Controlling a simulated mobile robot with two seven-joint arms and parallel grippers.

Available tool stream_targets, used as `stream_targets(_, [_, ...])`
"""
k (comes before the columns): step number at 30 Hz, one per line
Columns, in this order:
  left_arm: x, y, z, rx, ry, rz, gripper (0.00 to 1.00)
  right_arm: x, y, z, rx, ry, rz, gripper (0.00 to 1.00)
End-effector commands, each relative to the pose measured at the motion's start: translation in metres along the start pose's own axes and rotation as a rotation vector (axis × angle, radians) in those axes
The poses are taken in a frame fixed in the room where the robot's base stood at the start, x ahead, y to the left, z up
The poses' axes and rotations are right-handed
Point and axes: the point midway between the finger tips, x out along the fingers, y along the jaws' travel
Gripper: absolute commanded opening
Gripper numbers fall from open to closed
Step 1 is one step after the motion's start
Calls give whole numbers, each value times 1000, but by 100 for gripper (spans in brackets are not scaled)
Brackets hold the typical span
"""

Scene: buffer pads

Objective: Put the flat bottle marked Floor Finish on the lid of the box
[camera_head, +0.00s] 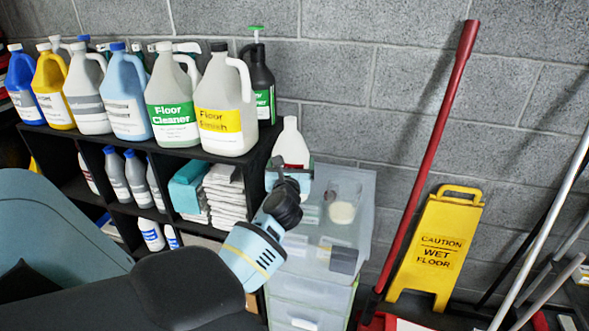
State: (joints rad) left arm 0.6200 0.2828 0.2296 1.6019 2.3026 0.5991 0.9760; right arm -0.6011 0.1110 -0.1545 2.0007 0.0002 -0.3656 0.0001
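The Floor Finish bottle (226,105) is a whitish jug with a yellow label. It stands upright at the right end of the dark shelf top, beside the green-labelled Floor Cleaner jug (172,100). The pale translucent box (350,190) with drawers stands lower, right of the shelf; its lid carries small items. A white bottle (291,145) with a partly hidden label stands at the lid's back left, behind my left gripper (280,165). That gripper is below and right of the Floor Finish bottle, apart from it. Its fingers are too small and dark to read. My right gripper is not visible.
Several jugs line the shelf top to the left, and a dark pump bottle (260,80) stands behind. A clear cup (344,203) and a dark block (343,260) occupy the lid. A red pole (430,150) and a yellow wet-floor sign (437,245) stand right of the box.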

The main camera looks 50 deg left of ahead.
Motion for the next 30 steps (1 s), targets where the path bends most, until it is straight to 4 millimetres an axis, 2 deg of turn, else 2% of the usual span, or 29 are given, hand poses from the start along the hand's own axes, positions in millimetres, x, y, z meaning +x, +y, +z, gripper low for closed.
stream_targets(3, [24,1,-1,1,-4,1,24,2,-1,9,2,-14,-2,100])
stream_targets(9, [45,1,-3,0,-4,0,24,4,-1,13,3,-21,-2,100])
stream_targets(17, [47,1,-4,0,-4,-1,24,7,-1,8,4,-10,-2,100])
stream_targets(25, [46,1,-37,3,-1,-1,24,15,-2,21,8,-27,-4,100])
stream_targets(30, [47,0,-38,-2,-4,-1,24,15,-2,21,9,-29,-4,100])
